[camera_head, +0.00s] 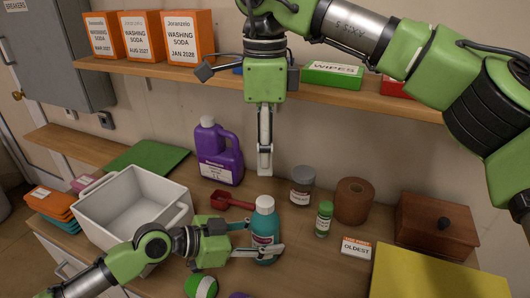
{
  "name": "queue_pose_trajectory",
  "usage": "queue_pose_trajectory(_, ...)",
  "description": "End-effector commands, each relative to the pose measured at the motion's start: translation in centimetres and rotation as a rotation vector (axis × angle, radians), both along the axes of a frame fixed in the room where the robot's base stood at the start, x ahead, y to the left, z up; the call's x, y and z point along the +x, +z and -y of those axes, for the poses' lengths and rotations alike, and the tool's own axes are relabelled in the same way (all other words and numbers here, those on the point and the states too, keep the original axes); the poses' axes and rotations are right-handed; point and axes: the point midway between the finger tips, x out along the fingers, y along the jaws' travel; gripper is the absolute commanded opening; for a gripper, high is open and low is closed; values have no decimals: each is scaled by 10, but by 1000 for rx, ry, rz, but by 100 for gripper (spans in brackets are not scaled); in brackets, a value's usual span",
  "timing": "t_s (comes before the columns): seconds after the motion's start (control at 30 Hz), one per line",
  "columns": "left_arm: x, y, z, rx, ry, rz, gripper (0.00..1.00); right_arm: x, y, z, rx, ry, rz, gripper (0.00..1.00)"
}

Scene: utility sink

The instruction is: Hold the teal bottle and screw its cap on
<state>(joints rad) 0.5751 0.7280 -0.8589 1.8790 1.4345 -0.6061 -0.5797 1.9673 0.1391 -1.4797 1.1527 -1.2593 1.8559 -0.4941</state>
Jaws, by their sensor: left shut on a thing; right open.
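The teal bottle (266,228) stands upright on the counter with a pale label on its front. A pale grey-white cap (265,201) sits on its top; I cannot tell whether it is screwed tight. My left gripper (266,238) reaches in from the left and is shut on the bottle's body, one finger crossing low in front. My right gripper (264,172) hangs pointing down above the bottle, its fingertips a little above the cap in the picture. It is open and empty, though its fingers are seen almost edge-on.
A purple jug (218,155) and red scoop (231,200) stand behind left. A grey-lidded jar (302,186), small green bottle (324,218) and brown roll (353,201) are to the right. A white tub (105,231) is left. The shelf (215,75) runs behind my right gripper.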

Motion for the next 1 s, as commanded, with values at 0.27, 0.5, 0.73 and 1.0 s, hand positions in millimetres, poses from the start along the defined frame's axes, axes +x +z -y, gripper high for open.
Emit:
queue_pose_trajectory(0.27,0,0,0,1,0,0,63,0,0,0,0,0,0,44)
queue_pose_trajectory(0.5,-1,1,-3,1,1,0,63,0,0,0,0,0,0,44)
queue_pose_trajectory(0.73,-13,13,-32,4,3,-1,63,0,0,0,0,0,0,44)
queue_pose_trajectory(1.0,-34,34,-79,4,1,-2,63,0,0,0,0,0,0,44)
